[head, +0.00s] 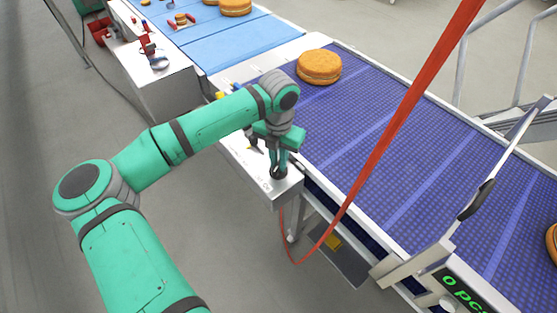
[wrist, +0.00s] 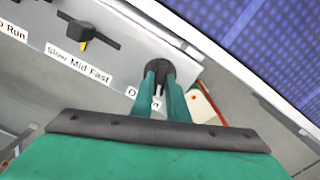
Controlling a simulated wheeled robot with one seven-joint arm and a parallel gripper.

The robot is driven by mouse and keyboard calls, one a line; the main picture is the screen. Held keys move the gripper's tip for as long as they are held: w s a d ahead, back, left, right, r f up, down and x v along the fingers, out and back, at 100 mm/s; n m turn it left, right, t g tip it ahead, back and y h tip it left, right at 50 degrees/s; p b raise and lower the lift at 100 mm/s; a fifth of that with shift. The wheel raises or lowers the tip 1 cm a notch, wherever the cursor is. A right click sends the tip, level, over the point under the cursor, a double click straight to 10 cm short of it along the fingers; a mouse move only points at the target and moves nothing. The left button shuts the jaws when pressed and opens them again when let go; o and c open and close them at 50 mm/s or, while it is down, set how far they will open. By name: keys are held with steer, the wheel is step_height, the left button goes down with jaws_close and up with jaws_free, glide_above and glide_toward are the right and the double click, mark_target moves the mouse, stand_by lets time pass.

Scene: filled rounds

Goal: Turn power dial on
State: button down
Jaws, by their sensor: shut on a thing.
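My gripper (head: 279,165) points down at the right end of the white control box (head: 262,178) beside the conveyor. In the wrist view its two green fingers (wrist: 165,80) are shut on a dark dial (wrist: 168,66) at the end of the panel. A label beginning with "O" stands next to this dial, and the fingers hide the rest. The dial's setting cannot be read.
The purple conveyor belt (head: 400,130) runs alongside the box and carries a round orange filled cake (head: 319,66). A red strap (head: 400,115) hangs close to the right of my gripper. A blue belt (head: 225,45) lies farther back. A counter display (head: 465,293) stands at lower right.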

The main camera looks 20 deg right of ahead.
mark_target(278, 165)
steer(key=shift+n, duration=0.6)
steer(key=c, duration=1.7)
jaws_free()
step_height(278, 165, up, 11)
steer(key=shift+f, duration=0.1)
